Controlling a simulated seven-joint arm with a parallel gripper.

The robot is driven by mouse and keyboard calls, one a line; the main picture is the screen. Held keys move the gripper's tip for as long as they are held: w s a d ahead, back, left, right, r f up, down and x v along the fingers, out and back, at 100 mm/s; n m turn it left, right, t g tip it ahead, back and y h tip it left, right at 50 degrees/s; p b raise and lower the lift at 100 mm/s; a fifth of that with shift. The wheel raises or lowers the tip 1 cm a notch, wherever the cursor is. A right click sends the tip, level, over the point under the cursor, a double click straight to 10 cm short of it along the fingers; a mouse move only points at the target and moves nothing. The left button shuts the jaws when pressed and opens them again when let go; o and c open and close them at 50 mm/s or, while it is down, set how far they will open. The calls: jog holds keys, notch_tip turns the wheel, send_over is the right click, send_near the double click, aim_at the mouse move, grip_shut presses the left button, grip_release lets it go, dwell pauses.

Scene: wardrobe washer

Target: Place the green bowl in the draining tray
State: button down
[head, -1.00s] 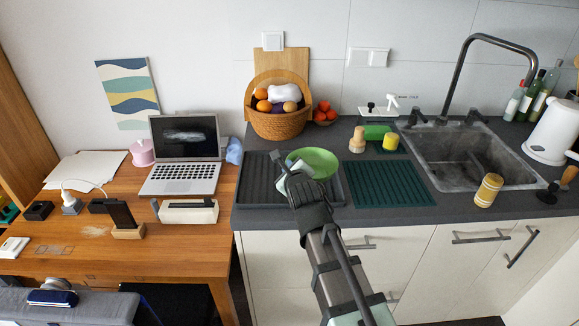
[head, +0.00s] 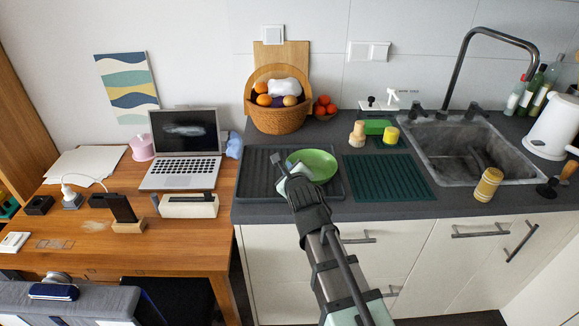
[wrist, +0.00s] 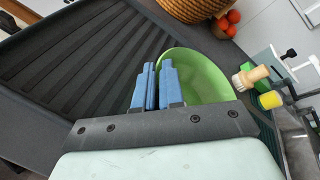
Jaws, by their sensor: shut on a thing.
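The green bowl (head: 318,163) is at the right part of the dark draining tray (head: 256,182) in the head view. In the wrist view the bowl (wrist: 205,76) lies just beyond my gripper, with the ribbed tray (wrist: 62,62) to its left. My gripper (head: 290,168) is at the bowl's near left side. In the wrist view the blue fingers of my gripper (wrist: 157,85) are close together on the bowl's rim. The bowl's underside is hidden, so I cannot tell whether it touches the tray.
A wicker fruit basket (head: 277,119) stands behind the tray. A laptop (head: 184,150) is on the wooden desk to the left.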

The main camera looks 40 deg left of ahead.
jog(key=shift+f, duration=0.35)
dwell(0.5)
jog(key=c, duration=0.8)
grip_release()
jog(key=shift+c, duration=0.2)
jog(key=shift+d, duration=0.15)
jog(key=v, duration=0.7)
jog(key=shift+s+d+r, duration=0.1)
jog(key=shift+s, duration=0.05)
jog(key=shift+r, duration=0.1)
